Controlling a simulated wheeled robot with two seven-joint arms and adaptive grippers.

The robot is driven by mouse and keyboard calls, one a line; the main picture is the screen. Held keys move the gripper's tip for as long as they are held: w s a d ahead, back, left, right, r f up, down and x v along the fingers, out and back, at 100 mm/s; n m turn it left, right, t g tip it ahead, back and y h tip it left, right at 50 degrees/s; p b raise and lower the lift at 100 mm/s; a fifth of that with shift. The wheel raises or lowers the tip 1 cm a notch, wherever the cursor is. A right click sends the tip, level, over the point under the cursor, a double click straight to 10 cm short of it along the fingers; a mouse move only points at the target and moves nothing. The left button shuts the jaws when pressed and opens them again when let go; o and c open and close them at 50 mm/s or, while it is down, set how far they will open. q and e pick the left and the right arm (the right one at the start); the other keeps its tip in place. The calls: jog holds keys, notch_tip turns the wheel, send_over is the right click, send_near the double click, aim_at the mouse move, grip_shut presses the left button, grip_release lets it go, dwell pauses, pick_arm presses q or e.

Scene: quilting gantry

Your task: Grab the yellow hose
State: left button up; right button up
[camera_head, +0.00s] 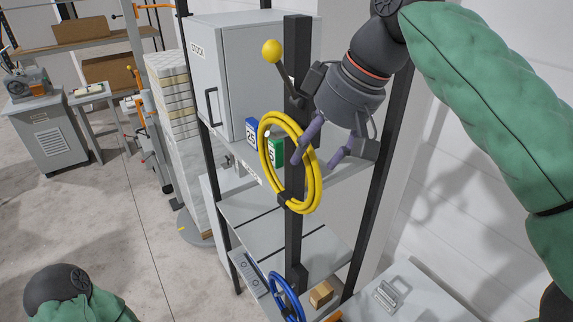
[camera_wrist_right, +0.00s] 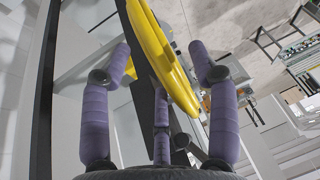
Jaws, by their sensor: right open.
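The yellow hose (camera_head: 312,192) is a coil hanging in front of a dark upright post of the shelf rack in the head view. My right gripper (camera_head: 316,158) is beside the coil on its right, with its purple fingers spread and one finger near or over the coil's inner side. In the right wrist view, the hose (camera_wrist_right: 168,62) passes between the spread fingers of the gripper (camera_wrist_right: 160,52), ahead of the palm. I cannot tell whether any finger touches it. My left gripper is out of view; only part of my left arm shows at lower left.
The dark post (camera_head: 294,235) stands close by the coil. A lever with a yellow ball (camera_head: 271,52) sticks out above it. A grey cabinet (camera_head: 236,75), blue box (camera_head: 251,133) and green box (camera_head: 276,152) are behind.

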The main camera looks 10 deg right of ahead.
jog(key=x, duration=0.2)
jog(key=shift+w+f, duration=0.2)
jog(key=shift+w, duration=0.15)
jog(key=shift+s, duration=0.15)
jog(key=shift+s+r, duration=0.1)
jog(key=shift+c, duration=1.4)
grip_shut()
